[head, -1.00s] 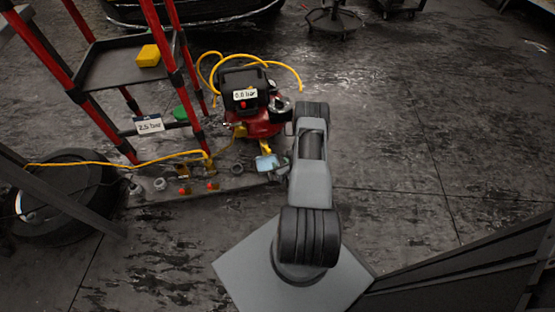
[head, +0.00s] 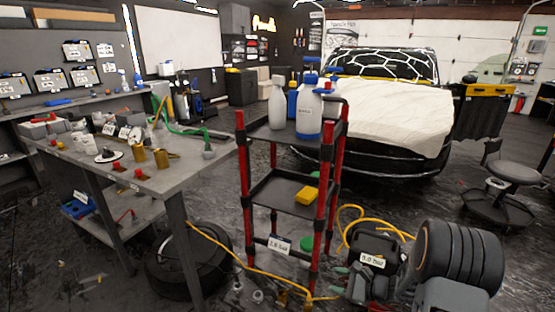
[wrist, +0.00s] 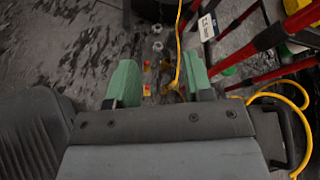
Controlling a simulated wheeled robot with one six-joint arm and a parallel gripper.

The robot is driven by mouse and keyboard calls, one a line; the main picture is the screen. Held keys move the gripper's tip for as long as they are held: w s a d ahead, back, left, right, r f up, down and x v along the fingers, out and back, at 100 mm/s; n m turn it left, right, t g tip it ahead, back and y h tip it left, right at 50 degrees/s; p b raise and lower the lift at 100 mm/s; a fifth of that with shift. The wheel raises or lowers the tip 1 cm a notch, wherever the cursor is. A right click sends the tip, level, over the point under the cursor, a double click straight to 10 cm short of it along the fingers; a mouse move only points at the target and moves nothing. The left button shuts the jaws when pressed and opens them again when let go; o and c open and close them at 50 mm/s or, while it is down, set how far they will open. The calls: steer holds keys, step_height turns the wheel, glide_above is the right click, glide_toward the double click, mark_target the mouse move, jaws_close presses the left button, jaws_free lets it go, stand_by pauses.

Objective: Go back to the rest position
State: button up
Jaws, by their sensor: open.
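My gripper (wrist: 160,82) is open and empty in the wrist view, its two green fingers wide apart above the dark floor. Small red and yellow fittings and the yellow hose (wrist: 179,45) show between and beyond the fingers, lower down. The lower part of my arm is cut off by the frame edge.
A red-legged cart (head: 272,190) with bottles on top stands left of the compressor. A grey workbench (head: 180,180), a tyre (head: 180,268) and a stool (head: 515,173) are around. A car (head: 385,110) stands behind. Open floor lies between the cart and stool.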

steer(key=s+a+r+n+g+h+p, duration=0.1)
steer(key=s+a+r+n+g+p, duration=0.2)
steer(key=r, duration=0.4)
steer(key=s+a+r+n+g+h+p, duration=0.1)
steer(key=s+r+n+g+h+p, duration=0.15)
steer(key=s+r+n, duration=0.35)
steer(key=s+a+r+n+g+h+p, duration=0.1)
steer(key=s+a+r+n+p, duration=0.2)
steer(key=r, duration=0.5)
steer(key=s+d+r+n+t+h+p, duration=0.1)
steer(key=s+d+r+n+h+p, duration=0.1)
steer(key=r, duration=0.4)
steer(key=s+d+r+n+t+h+p, duration=0.1)
steer(key=s+d+r+n+h+p, duration=0.1)
steer(key=s+r+n+h+p, duration=0.2)
step_height(320, 180, up, 3)
steer(key=shift+s+d+r+n+h+p, duration=0.2)
steer(key=shift+n+h+p, duration=0.35)
steer(key=shift+n, duration=0.25)
